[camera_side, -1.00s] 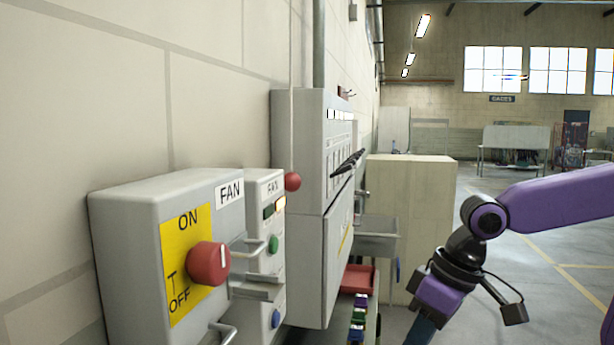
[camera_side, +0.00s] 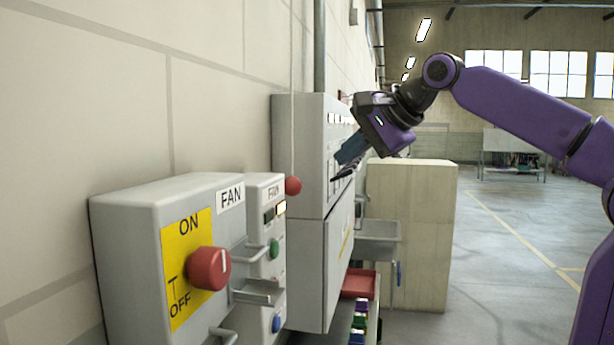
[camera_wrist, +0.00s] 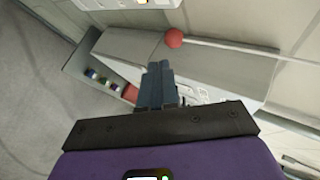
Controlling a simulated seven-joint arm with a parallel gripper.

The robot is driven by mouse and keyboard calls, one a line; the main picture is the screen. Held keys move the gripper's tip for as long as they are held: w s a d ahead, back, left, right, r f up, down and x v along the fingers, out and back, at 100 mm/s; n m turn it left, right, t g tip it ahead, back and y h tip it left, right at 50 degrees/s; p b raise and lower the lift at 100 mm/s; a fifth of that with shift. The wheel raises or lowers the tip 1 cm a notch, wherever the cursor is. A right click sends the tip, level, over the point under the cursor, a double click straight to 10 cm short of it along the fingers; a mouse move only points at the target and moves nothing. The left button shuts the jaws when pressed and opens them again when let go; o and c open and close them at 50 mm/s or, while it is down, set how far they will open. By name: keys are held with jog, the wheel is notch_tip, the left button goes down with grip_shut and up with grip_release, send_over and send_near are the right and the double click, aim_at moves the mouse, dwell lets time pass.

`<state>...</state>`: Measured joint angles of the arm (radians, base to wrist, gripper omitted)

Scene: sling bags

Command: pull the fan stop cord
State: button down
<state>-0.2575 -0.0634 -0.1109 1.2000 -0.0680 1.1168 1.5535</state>
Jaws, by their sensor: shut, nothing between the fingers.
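The stop cord (camera_side: 292,110) hangs straight down along the wall and ends in a red ball (camera_side: 293,186), in front of the grey cabinet's left edge. In the wrist view the red ball (camera_wrist: 174,38) shows beyond my fingertips, with the pale cord (camera_wrist: 235,47) running right from it. My gripper (camera_side: 345,162) is raised in front of the cabinet, to the right of the ball and a little higher in the side view. Its dark fingers (camera_wrist: 158,68) are shut and empty, apart from cord and ball.
The fan switch box (camera_side: 150,240) with a red knob (camera_side: 209,268) stands at front left, beside a smaller fan panel (camera_side: 265,222). The grey cabinet (camera_side: 300,150) is close by my fingers. Open floor (camera_side: 490,270) lies to the right.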

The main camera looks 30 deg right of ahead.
aim_at(298, 182)
jog(key=shift+m+t, duration=0.4)
jog(key=shift+m, duration=0.4)
jog(key=x, duration=0.4)
jog(key=r+x, duration=0.1)
jog(key=x, duration=0.3)
jog(key=w+d+x, duration=0.1)
jog(key=x, duration=0.3)
jog(key=shift+w, duration=0.4)
jog(key=shift+f, duration=2.4)
jog(key=v, duration=1.4)
jog(key=shift+a+r, duration=0.25)
